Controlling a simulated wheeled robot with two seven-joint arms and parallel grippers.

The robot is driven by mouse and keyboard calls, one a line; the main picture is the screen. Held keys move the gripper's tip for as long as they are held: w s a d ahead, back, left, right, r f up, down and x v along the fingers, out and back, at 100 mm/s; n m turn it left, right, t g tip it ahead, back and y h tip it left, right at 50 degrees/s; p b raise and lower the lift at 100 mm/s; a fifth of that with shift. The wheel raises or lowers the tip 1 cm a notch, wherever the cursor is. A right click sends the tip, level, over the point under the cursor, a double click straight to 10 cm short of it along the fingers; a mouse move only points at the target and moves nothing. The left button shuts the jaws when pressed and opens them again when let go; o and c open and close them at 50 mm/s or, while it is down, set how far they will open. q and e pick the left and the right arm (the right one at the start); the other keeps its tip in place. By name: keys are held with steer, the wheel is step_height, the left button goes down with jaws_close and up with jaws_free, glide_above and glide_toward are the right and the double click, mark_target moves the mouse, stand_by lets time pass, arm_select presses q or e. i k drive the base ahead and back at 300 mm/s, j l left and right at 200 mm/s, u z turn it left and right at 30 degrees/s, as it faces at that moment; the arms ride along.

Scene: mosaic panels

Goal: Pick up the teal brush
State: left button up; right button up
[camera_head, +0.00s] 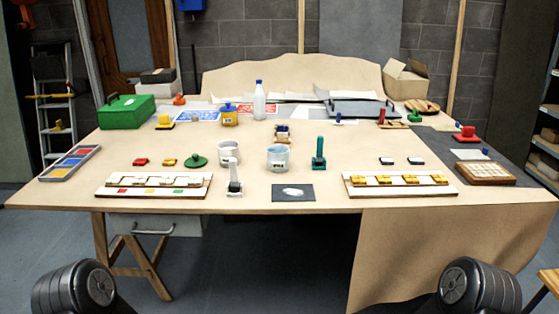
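A teal upright object (320,152), which looks like the teal brush, stands on the table right of centre. Its tall handle rises from a wider, darker base, and no gripper touches it. A white cup (278,158) with a blue-grey inside stands just to its left. Neither of my grippers is in view; only dark rounded parts of my arms show at the bottom left and bottom right corners.
A dark square with a white patch (293,192) lies in front of the brush. Left are another white cup (229,152) and an upright grey-white tool (234,178). Panels with tiles (154,190) (400,191) lie along the front edge.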

mark_target(319, 158)
steer(key=i+l+u, duration=0.2)
steer(key=i, duration=0.2)
steer(key=i+u, duration=0.2)
steer(key=i, duration=0.25)
steer(key=i+l+u, duration=0.2)
steer(key=i, duration=0.2)
